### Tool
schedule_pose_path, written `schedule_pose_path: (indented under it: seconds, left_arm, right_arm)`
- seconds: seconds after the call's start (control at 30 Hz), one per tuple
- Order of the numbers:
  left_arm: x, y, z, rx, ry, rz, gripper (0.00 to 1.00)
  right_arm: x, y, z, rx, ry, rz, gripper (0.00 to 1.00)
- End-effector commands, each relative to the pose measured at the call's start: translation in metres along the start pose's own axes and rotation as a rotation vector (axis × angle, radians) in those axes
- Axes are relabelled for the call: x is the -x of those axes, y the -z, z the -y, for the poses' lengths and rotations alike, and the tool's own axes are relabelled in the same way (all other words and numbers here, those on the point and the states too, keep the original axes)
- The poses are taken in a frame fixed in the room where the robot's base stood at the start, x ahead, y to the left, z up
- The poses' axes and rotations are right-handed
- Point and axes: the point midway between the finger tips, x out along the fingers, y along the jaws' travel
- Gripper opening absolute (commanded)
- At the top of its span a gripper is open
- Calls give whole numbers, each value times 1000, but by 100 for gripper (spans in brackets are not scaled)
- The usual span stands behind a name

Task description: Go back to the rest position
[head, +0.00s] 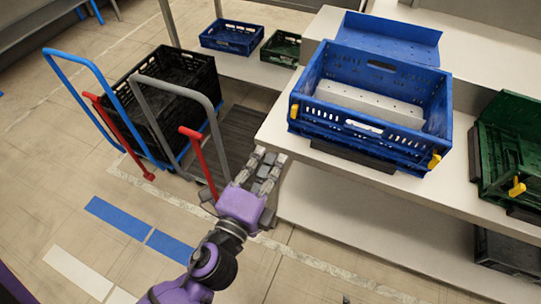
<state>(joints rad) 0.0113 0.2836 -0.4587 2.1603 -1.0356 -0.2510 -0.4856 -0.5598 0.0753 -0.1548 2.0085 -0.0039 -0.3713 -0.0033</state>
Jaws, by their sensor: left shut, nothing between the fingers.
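My left gripper (262,168) is purple with grey fingers and is in the lower middle of the head view. Its fingers are shut with nothing between them. The blue crate stands on the table, with yellow latches and a grey piece inside. My right gripper is not in view.
A cart with a blue handle (75,63) and a black crate (196,61) stands at the left. A cart with a grey handle (175,86) stands close to my gripper. A green crate (492,155) is at the right. The floor at lower left is clear.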

Motion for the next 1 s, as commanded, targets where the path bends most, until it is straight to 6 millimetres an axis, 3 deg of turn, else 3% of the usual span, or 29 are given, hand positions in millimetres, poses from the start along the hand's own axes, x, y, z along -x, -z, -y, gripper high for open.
schedule_pose_path:
  seconds: [0.37, 0.47, 0.53, 0.67, 0.8, 0.9, 1.0]
  left_arm:
    - [0, -1, -2, 56, -8, 4, 0]
    - [-1, -8, -22, 249, -61, 26, 0]
    - [8, -22, -47, 459, -133, 84, 0]
    - [62, -52, -114, 931, -293, 294, 0]
    - [145, -69, -170, 1339, -389, 553, 0]
    - [201, -72, -193, 1515, -412, 704, 0]
    - [243, -74, -204, 1581, -420, 801, 0]
  right_arm:
    - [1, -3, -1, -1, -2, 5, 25]
    - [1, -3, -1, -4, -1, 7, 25]
    - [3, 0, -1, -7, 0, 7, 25]
    - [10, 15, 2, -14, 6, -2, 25]
    - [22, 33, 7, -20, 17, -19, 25]
    - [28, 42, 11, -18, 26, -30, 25]
    - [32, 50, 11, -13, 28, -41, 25]
